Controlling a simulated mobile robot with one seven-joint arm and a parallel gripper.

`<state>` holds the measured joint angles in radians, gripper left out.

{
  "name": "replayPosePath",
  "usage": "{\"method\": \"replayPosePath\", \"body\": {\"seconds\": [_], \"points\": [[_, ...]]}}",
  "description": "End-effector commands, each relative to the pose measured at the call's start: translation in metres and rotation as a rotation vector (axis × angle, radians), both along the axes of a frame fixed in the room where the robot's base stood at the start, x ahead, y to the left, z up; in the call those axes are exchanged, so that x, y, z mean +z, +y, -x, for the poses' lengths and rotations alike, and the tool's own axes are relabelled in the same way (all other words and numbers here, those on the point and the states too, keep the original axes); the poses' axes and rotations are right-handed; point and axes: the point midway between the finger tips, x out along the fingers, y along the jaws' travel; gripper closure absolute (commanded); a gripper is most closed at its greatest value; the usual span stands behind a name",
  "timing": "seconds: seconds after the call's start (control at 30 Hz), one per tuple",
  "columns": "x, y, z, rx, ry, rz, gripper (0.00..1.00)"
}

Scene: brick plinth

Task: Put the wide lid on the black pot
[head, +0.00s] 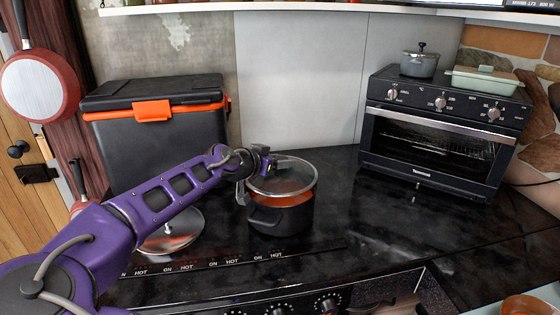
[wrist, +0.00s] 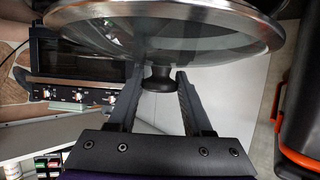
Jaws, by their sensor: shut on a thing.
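The black pot (head: 279,218) stands on the dark cooktop, with orange showing inside near its top. The wide lid (head: 290,172), clear glass with a steel rim, is over the pot's mouth. It also fills the top of the wrist view (wrist: 225,42). My gripper (head: 268,163) is at the lid's top; in the wrist view its two fingers (wrist: 159,76) are closed on the lid's black knob (wrist: 159,84). I cannot tell whether the rim touches the pot all round. The far side of the pot is hidden.
Another lid (head: 172,236) lies on the cooktop left of the pot, partly behind my arm. A black cooler box with orange trim (head: 155,120) stands behind. A toaster oven (head: 440,130) bears a small grey pot (head: 419,65) and a pale dish (head: 483,82). The counter right of the pot is clear.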

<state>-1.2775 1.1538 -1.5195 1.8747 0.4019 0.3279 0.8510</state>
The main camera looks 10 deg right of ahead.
Motion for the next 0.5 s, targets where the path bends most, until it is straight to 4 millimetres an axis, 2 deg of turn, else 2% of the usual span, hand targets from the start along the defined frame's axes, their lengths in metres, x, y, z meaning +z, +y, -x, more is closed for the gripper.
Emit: {"method": "replayPosePath", "body": {"seconds": [0.33,0.5], "points": [[0.0001,0.0001,-0.0003,0.001,-0.002,0.001,1.00],[-0.0068,0.0001,-0.0003,0.001,-0.001,0.000,1.00]]}}
